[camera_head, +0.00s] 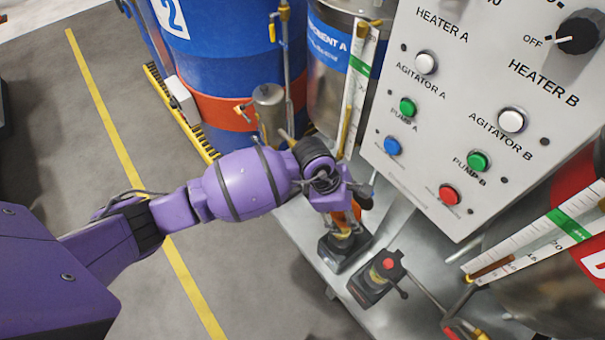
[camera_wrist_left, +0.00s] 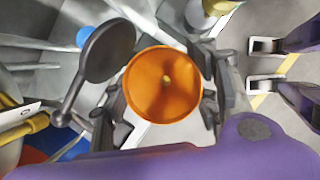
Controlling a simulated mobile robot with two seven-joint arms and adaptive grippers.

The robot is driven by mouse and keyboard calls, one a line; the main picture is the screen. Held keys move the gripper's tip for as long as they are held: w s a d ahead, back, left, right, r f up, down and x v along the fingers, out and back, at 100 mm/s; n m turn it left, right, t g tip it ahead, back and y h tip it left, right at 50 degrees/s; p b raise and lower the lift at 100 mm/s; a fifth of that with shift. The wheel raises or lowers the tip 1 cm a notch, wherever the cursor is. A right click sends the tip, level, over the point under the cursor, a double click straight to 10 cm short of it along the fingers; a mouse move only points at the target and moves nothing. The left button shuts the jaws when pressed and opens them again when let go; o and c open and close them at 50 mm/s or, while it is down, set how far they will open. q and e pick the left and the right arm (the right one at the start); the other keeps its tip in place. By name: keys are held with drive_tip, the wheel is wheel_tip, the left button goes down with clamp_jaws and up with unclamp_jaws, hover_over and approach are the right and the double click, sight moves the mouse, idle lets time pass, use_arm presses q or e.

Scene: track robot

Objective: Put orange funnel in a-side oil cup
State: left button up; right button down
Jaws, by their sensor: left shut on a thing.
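The orange funnel (camera_wrist_left: 163,85) is seen from above in the wrist view, its round mouth between the two fingers of my left gripper (camera_wrist_left: 162,98). The gripper is shut on it. In the head view, my left gripper (camera_head: 338,196) is over a dark block-like fitting (camera_head: 343,252) on the metal platform, with orange showing between them (camera_head: 346,220). This fitting seems to be the a-side oil cup. A dark round lid (camera_wrist_left: 108,52) stands beside the funnel in the wrist view. I cannot tell whether the funnel's spout is inside the cup.
A control panel (camera_head: 490,110) stands close to the right of the gripper. A second dark fitting with a red top (camera_head: 378,278) is to the right on the platform. A blue and orange drum (camera_head: 222,60) stands behind. The floor at left is open.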

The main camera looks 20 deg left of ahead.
use_arm(q)
drive_tip(key=shift+w+d+r, duration=0.1)
drive_tip(key=shift+w+r, duration=0.05)
drive_tip(key=shift+f+b, duration=0.4)
drive_tip(key=shift+f, duration=0.2)
drive_tip(key=o, duration=0.8)
drive_tip(key=shift+r, duration=0.1)
